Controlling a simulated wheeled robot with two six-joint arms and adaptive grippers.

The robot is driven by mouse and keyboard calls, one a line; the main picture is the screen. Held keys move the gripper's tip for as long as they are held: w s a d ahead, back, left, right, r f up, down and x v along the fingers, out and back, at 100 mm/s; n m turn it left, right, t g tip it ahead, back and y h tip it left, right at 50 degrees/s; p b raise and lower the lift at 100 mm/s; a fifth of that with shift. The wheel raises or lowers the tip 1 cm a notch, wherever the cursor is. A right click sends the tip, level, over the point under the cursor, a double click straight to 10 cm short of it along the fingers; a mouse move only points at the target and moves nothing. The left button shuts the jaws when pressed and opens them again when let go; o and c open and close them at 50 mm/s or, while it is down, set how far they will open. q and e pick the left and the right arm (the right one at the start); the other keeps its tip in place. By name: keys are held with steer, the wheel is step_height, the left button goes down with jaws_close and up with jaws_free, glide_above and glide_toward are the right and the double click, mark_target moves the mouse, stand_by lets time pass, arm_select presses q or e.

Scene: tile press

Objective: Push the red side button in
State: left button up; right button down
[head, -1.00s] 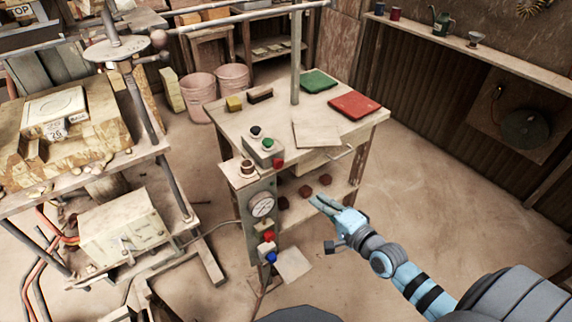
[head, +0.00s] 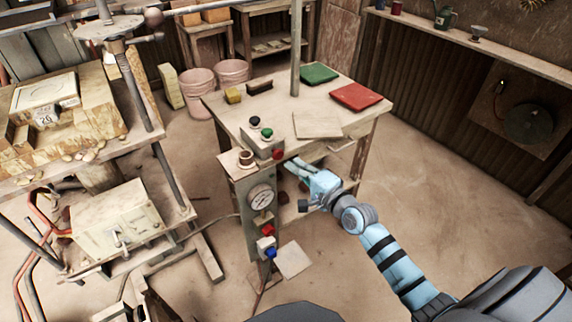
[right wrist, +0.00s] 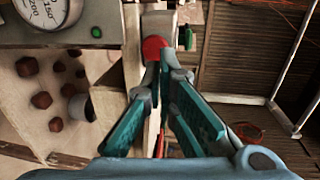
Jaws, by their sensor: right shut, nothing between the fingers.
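The red side button (head: 278,154) is on the right side of the small grey control box (head: 262,144) on the table. It also shows in the right wrist view (right wrist: 154,46), directly beyond my fingertips. My right gripper (head: 291,164) is shut and empty, with its tips just below and right of the button in the head view. In the right wrist view the fingertips (right wrist: 160,72) overlap the button's lower edge; I cannot tell whether they touch it. My left gripper is not in view.
The box carries a black button (head: 255,121) and a green button (head: 267,133) on top. A post below has a gauge (head: 261,198), another red button (head: 267,230) and a blue one (head: 271,253). Red and green tiles lie on the worktable (head: 222,108).

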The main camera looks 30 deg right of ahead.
mark_target(279, 154)
steer(key=w, duration=0.1)
steer(key=w+b, duration=0.1)
steer(key=w, duration=0.2)
steer(key=shift+w+a+f+b, duration=0.3)
steer(key=shift+w+a+f, duration=0.05)
steer(key=shift+a+f, duration=0.05)
steer(key=shift+w, duration=0.1)
steer(key=shift+r, duration=0.1)
